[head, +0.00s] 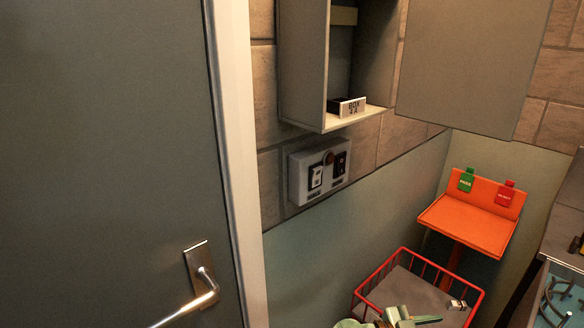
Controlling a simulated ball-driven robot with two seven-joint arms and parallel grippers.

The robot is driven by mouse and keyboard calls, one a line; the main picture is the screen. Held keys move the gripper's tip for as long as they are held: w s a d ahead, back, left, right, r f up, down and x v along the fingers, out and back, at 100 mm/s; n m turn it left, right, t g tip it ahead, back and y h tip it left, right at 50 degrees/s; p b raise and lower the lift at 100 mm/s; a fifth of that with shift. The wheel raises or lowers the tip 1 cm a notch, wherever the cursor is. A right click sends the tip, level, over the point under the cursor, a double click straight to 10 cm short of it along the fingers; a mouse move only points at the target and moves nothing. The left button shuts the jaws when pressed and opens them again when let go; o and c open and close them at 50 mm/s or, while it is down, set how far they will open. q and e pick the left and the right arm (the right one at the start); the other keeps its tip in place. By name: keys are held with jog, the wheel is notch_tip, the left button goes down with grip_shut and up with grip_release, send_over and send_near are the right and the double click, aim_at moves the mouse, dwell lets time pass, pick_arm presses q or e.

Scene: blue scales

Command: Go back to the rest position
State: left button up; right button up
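Neither of my grippers can be made out in the head view, and no arm of mine is clearly seen. A grey door (110,150) with a metal lever handle (203,285) fills the left side. An open wall cabinet (303,60) hangs in the middle, with a small box labelled "BOX" (352,107) on its bottom shelf. Its door (470,65) is swung out to the right. Below it, a grey switch panel (298,180) is fixed to the wall.
A red wire basket (362,290) stands at the bottom, with pale green objects (400,316) at its near side, cut off by the frame. An orange stand (468,222) with a green tag (466,180) and a red tag (505,194) is behind it. A dark bench (570,225) is at right.

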jog(key=w+a+r+n+t+y, duration=0.15)
jog(key=w+n+t, duration=0.25)
jog(key=w+t, duration=0.4)
jog(key=w+a+f+n+t+y, duration=0.3)
jog(key=a+f+n+t+y, duration=0.35)
jog(key=f+n+y, duration=0.2)
jog(key=s+a+f+n+g+y, duration=0.3)
jog(key=s+f+y, duration=0.1)
jog(key=s+f, duration=0.4)
jog(key=s+a+f+n+g+y, duration=0.2)
jog(key=s+f+y, duration=0.3)
jog(key=f, duration=0.4)
jog(key=s+d+f+n+g+p, duration=0.1)
jog(key=s+f+n+g, duration=0.3)
jog(key=s, duration=0.7)
jog(key=s+f+m+g, duration=0.1)
jog(key=s+f+g, duration=0.1)
jog(key=s+f, duration=0.65)
jog(key=s+d+n+g, duration=0.1)
jog(key=s+d+g, duration=0.1)
jog(key=s, duration=1.3)
jog(key=s+d+n+g+h, duration=0.1)
jog(key=s+d+n+g, duration=0.1)
jog(key=s, duration=1.3)
jog(key=shift+s+d+g, duration=0.2)
jog(key=shift+s+g, duration=0.15)
